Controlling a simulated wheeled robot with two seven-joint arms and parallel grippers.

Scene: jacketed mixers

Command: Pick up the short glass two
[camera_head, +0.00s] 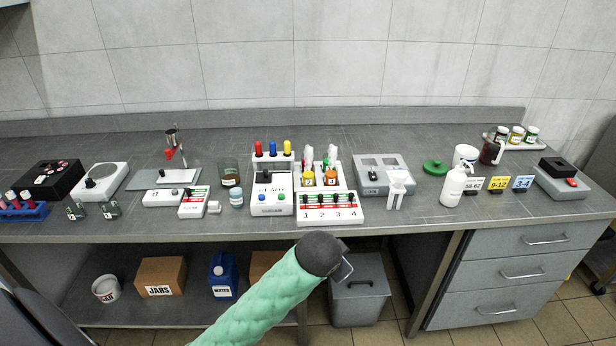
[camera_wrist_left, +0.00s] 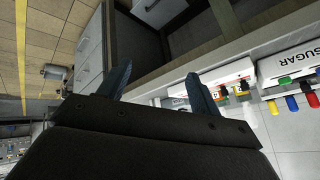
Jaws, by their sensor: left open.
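Two small short glasses with labels stand at the left front of the counter in the head view, the left one (camera_head: 75,210) and the right one (camera_head: 111,209). Their labels are too small to read, so I cannot tell which is number two. My left gripper (camera_head: 343,270) is in front of the counter and below its top, right of both glasses and well apart from them. In the left wrist view its two fingers (camera_wrist_left: 157,88) are spread with nothing between them. The glasses do not show in that view. My right gripper is not in view.
Left of the glasses is a blue rack (camera_head: 24,213) of tubes. Behind them stands a white round-plate device (camera_head: 100,180). A white switch box (camera_head: 194,202) is to their right. The counter's front edge (camera_head: 150,233) lies close before them. A shelf below holds a jars box (camera_head: 161,277).

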